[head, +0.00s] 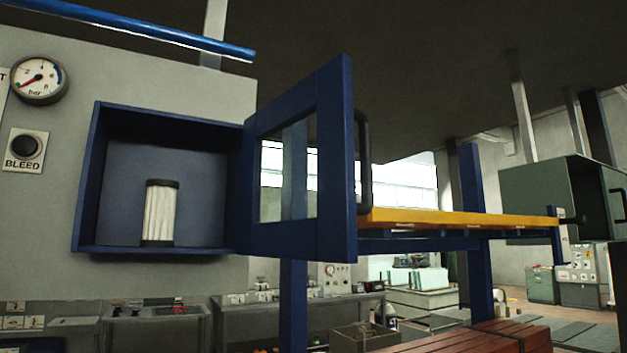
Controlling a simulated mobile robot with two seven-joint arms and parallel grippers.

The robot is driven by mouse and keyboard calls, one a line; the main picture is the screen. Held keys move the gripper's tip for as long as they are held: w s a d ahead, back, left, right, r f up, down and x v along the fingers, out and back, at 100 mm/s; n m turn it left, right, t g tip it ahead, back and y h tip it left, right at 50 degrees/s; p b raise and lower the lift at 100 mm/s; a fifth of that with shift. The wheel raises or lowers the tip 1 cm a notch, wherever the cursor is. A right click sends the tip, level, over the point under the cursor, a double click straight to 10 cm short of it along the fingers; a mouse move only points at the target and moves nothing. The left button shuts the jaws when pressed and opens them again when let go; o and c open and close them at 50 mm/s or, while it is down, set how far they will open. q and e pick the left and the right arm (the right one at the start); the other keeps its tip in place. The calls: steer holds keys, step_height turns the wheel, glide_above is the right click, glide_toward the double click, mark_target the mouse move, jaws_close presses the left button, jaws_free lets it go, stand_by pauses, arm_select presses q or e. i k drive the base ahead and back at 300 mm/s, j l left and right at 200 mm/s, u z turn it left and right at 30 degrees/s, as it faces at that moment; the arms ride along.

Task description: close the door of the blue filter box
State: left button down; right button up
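The blue filter box (88,185) is fixed on the grey wall at the left of the head view. It is open at the front, and a white pleated filter with dark end caps (160,212) stands upright inside. Its blue framed door (336,160) has a window and is hinged on the box's right side. The door stands wide open, swung out toward me and to the right. A dark bar handle (364,160) is on the door's right face. Neither of my grippers shows in this view.
A round pressure gauge (39,80) and a BLEED button (26,147) are on the wall left of the box. A yellow-edged shelf (460,218) on blue posts lies behind the door. A green cabinet (540,196) hangs at the right. Brown slats (465,340) lie at the bottom.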

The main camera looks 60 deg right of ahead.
mark_target(331, 236)
steer(key=l, duration=0.6)
steer(key=k+l, duration=0.1)
steer(key=l, duration=1.1)
steer(key=k+u, duration=0.05)
